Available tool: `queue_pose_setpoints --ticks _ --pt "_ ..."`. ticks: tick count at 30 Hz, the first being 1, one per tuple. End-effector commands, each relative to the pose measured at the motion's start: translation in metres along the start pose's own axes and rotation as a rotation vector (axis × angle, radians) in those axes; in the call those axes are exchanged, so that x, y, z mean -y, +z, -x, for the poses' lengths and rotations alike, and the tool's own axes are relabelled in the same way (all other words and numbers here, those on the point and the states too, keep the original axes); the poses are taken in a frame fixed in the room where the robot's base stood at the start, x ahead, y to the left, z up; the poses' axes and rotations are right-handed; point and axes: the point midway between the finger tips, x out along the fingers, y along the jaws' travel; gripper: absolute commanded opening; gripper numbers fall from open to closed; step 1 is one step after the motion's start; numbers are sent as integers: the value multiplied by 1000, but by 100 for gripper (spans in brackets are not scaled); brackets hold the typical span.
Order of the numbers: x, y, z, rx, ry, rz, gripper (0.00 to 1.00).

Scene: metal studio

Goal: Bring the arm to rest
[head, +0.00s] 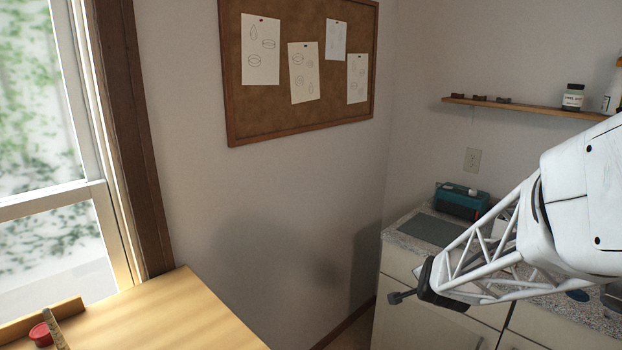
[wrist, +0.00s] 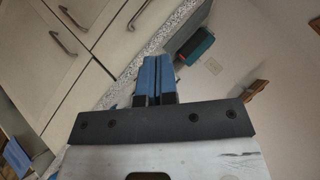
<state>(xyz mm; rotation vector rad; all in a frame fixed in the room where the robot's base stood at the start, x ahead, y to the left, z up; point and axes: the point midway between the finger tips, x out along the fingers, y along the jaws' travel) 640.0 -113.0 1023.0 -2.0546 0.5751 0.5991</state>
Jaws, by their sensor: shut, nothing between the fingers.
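My arm enters the head view from the right, with a white shell and a white lattice section. My gripper (wrist: 151,80) shows in the wrist view with its two blue-padded fingers side by side and touching. It is shut with nothing between the fingers. In the head view a dark end part of the arm is in the air in front of the counter cabinets; the fingertips are not clear there. The gripper touches nothing that I can see.
A speckled counter (head: 405,222) over pale cabinets (head: 420,300) stands behind the arm, with a teal box (head: 462,200) on it. A wooden table (head: 180,315) with a red round object (head: 40,333) is at lower left. A shelf (head: 520,106) and corkboard (head: 270,95) hang on the walls.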

Motion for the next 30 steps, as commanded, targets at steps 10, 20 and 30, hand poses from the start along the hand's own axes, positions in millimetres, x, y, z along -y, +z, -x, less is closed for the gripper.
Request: queue_pose_setpoints --ticks 10,20,30 --pt "9 46 139 277 94 422 0" --pt "-29 83 269 530 170 819 0" --pt "-66 99 338 680 216 1035 0"
